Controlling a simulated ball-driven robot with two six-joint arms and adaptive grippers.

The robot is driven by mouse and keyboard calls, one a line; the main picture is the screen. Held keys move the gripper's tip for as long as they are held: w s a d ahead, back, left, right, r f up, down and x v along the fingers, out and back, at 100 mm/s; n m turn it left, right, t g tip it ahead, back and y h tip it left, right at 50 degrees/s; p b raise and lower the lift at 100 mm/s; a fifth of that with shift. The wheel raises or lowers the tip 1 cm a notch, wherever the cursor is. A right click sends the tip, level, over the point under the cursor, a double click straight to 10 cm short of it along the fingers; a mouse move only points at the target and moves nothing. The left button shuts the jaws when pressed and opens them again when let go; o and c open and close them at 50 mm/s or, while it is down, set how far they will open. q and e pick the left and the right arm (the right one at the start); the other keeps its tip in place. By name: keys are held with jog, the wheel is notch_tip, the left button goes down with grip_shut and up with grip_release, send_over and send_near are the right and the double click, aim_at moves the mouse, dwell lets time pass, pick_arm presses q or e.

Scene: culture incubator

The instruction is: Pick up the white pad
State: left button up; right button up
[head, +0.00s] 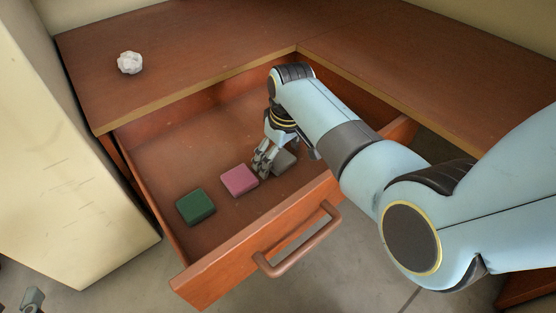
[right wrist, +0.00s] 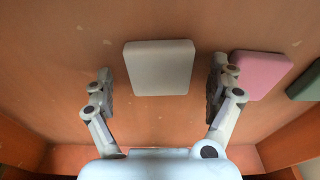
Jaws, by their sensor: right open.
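The white pad looks pale grey and lies flat on the drawer floor. It shows whole in the right wrist view (right wrist: 159,67), and in the head view (head: 285,161) it is partly hidden behind my right gripper. My right gripper (head: 270,164) reaches down into the open drawer at the pad. In the right wrist view its fingers (right wrist: 162,85) are spread wide, one on each side of the pad, with gaps between. Nothing is held. A small part of my left gripper (head: 32,299) shows at the bottom left corner; its fingers cannot be made out.
A pink pad (head: 239,180) and a green pad (head: 195,206) lie in a row left of the white pad. The drawer's front wall and handle (head: 300,240) stand close. A crumpled white ball (head: 130,62) sits on the wooden desk top (head: 200,50). The drawer's left rear floor is clear.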

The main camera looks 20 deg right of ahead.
aim_at(279, 157)
jog(key=shift+c, duration=0.5)
jog(key=c, duration=0.9)
jog(key=shift+r, duration=0.2)
pick_arm(q)
jog(key=s+f+g+p, duration=0.2)
jog(key=s+f+g, duration=0.2)
jog(key=s+f, duration=0.1)
pick_arm(e)
notch_tip(279, 157, up, 3)
jog(key=shift+f, duration=0.15)
notch_tip(279, 157, up, 2)
jog(key=shift+w+r+p, duration=0.1)
jog(key=shift+r+p, duration=0.15)
jog(key=shift+p, duration=0.75)
pick_arm(q)
jog(key=shift+s+a+r+n+g+y+p, duration=0.15)
jog(key=shift+r+g+p, duration=0.35)
jog(key=shift+r+g, duration=0.55)
jog(key=shift+w+a+r+n+g+y+p, duration=0.1)
jog(key=shift+a+r+g+y+p, duration=0.3)
jog(key=shift+r+g, duration=0.65)
jog(key=shift+s+a+r+n+g+h+p, duration=0.15)
jog(key=shift+r+g+p, duration=0.55)
jog(key=shift+g, duration=0.5)
pick_arm(e)
jog(key=shift+r, duration=2.2)
pick_arm(q)
jog(key=shift+w, duration=0.1)
